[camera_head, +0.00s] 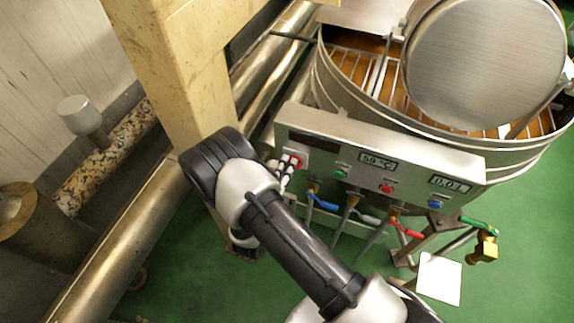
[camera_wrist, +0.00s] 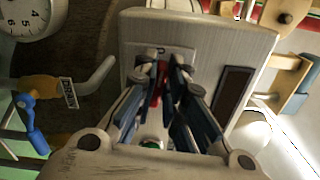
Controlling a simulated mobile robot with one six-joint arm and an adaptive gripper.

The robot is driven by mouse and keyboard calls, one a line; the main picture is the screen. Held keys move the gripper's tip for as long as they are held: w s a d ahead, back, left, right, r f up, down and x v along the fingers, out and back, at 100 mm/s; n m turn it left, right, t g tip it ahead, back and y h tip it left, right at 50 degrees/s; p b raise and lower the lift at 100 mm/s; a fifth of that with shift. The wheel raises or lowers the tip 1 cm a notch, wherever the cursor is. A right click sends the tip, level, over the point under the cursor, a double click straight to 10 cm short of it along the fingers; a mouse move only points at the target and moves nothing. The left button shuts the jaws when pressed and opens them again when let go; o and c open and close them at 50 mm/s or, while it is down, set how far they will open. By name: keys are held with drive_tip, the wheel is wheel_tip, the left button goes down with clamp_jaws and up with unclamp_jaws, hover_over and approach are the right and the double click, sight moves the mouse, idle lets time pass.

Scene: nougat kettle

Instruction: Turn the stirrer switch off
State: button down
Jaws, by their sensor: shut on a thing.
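The control panel (camera_head: 330,122) is a grey metal box on the front of the kettle. A red switch (camera_head: 295,161) on a pale plate sits at its left end, and my fingertips (camera_head: 287,172) are at it. In the wrist view my gripper (camera_wrist: 166,76) is closed on the red switch (camera_wrist: 158,90), with one finger on each side. The fingers hide most of the switch, so I cannot tell which way it is set. No label on it is readable.
The panel also bears a green button (camera_head: 341,174), a red button (camera_head: 387,188) and a blue button (camera_head: 435,204). Valves with blue, white and red handles hang below. The kettle (camera_head: 340,88) stands behind, and a beige post (camera_head: 190,75) rises left of my arm.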

drive_tip(key=shift+f+n, duration=0.1)
drive_tip(key=shift+n, duration=0.6)
drive_tip(key=c, duration=1.7)
unclamp_jaws()
drive_tip(key=shift+o, duration=0.2)
drive_tip(key=v, duration=1.2)
